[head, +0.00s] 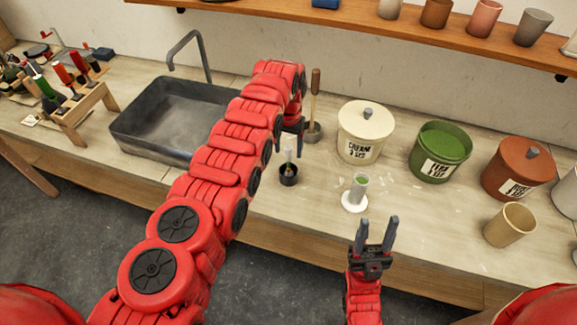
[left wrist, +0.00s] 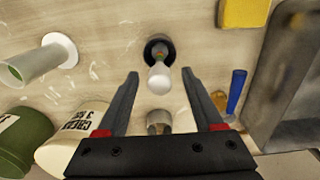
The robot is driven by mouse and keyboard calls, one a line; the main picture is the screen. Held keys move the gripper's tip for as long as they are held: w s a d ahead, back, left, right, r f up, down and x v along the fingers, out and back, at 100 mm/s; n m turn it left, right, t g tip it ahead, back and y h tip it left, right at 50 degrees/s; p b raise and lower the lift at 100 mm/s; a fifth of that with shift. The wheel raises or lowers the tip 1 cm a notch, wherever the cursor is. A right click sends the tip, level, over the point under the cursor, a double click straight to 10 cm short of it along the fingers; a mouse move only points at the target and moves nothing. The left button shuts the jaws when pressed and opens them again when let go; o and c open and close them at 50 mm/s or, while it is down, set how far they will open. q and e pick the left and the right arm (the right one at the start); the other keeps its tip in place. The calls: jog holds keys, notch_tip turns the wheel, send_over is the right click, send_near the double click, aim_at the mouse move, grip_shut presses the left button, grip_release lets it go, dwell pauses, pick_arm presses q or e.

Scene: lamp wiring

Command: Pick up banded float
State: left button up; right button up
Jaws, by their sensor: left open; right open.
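The banded float (head: 289,152) is a slim pale piece standing upright in a small dark round holder (head: 288,179) on the counter. In the left wrist view its white end (left wrist: 159,79) faces the camera, with small green and red marks near the dark holder (left wrist: 151,43). My left gripper (head: 296,130) is above and just behind the float in the head view, partly hidden by my arm. In the left wrist view the open fingers (left wrist: 160,74) lie on either side of the float, apart from it. My right gripper (head: 376,233) is open and empty in front of the counter edge.
A clear cylinder with green contents (head: 358,187) stands on a white base right of the float. A pot with a wooden-handled tool (head: 314,129) stands behind. Cream (head: 365,133), green (head: 440,152) and red-brown (head: 520,167) tubs stand right; a sink (head: 165,120) lies left.

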pick_arm(q)
jog(key=shift+f, duration=0.1)
grip_shut()
dwell(1.3)
